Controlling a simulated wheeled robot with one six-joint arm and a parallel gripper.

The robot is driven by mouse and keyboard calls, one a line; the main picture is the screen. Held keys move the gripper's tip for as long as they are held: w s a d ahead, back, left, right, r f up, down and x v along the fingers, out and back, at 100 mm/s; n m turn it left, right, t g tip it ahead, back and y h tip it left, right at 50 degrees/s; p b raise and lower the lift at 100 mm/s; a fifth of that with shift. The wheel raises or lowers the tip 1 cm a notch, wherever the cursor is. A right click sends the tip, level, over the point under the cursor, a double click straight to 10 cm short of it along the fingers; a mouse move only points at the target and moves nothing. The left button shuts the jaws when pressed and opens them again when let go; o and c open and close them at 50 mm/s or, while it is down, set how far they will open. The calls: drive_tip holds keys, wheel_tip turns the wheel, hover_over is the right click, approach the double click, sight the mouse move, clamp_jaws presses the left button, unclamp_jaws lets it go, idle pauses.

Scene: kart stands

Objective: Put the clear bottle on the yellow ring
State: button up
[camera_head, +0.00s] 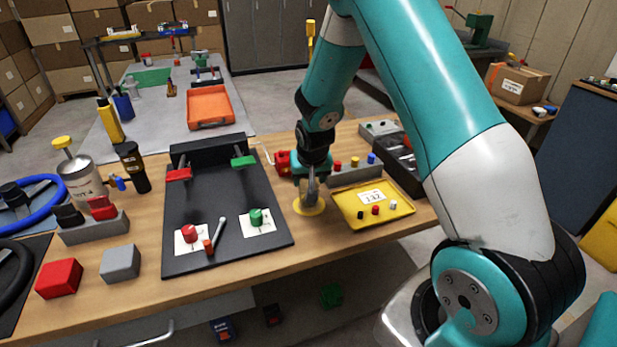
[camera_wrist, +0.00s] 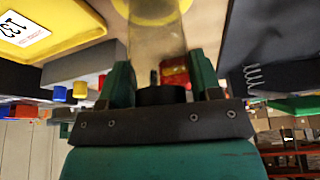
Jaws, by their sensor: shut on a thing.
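My gripper (camera_head: 311,174) is shut on the clear bottle (camera_head: 311,194), which is upright above the yellow ring (camera_head: 298,208) near the table's front edge. In the wrist view the see-through bottle (camera_wrist: 158,42) sits between the two green fingers (camera_wrist: 162,82), with a black part near the palm. Its far end overlaps the yellow ring (camera_wrist: 150,8) at the top of that view. I cannot tell whether the bottle's base touches the ring. The fingers partly hide the bottle in the head view.
A yellow tray (camera_head: 350,222) with small parts and a "132" card is close right of the ring. A black board (camera_head: 190,262) lies to the left. A red object (camera_head: 283,162) and a grey block with coloured pegs (camera_head: 345,178) stand behind.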

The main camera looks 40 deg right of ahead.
drive_tip(key=shift+f, duration=0.3)
drive_tip(key=shift+f, duration=0.2)
drive_tip(key=o, duration=0.9)
drive_tip(key=shift+r, duration=0.1)
drive_tip(key=shift+r, duration=0.1)
